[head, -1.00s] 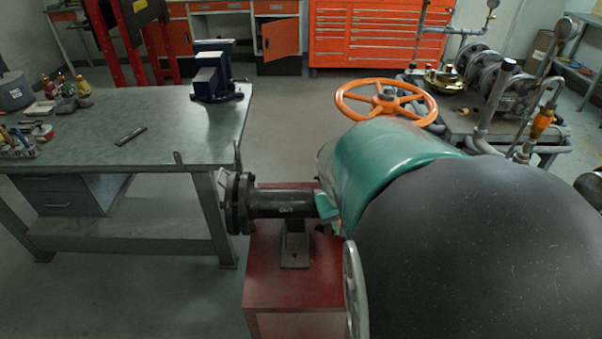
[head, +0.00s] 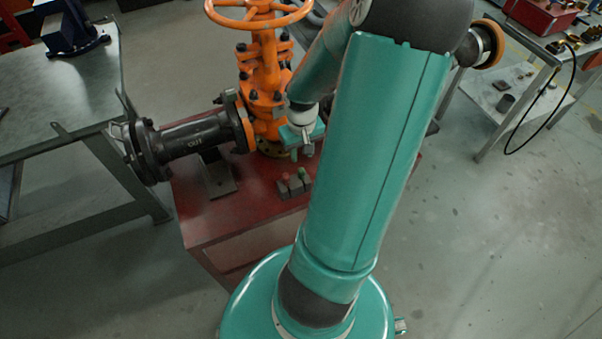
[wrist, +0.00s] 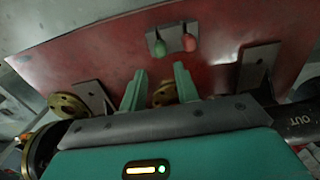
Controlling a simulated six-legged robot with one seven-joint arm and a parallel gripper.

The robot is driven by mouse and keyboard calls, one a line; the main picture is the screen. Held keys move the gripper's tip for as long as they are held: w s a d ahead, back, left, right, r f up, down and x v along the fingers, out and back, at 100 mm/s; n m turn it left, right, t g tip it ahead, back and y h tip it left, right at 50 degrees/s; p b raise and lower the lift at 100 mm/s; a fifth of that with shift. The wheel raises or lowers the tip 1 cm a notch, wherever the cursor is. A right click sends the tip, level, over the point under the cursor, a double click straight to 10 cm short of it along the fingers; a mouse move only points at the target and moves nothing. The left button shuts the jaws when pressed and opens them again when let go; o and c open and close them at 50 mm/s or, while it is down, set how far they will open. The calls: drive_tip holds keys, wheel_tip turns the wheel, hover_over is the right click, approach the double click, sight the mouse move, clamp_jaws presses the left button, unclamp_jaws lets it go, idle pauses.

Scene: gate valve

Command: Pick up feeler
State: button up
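I cannot make out a feeler in either current view. My gripper (head: 302,153) hangs with its fingers down over the red stand, in front of the orange gate valve (head: 262,75). In the wrist view its two green fingers (wrist: 159,82) are apart, so it is open. No held object shows between them; a brass round flange (wrist: 165,95) shows behind the gap. The workbench (head: 60,95) is at the left, and only part of its top is in view.
The red stand (head: 215,225) carries a black pipe (head: 190,140) marked OUT and a red and a green button (head: 303,173). A blue vise (head: 75,30) sits on the workbench. A side table (head: 520,60) holds a red box (head: 543,14). Floor at right is clear.

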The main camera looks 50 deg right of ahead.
sight(301, 169)
wheel_tip(301, 169, down, 9)
drive_tip(key=shift+a+f, duration=0.1)
drive_tip(key=shift+f, duration=0.05)
clamp_jaws()
idle(0.4)
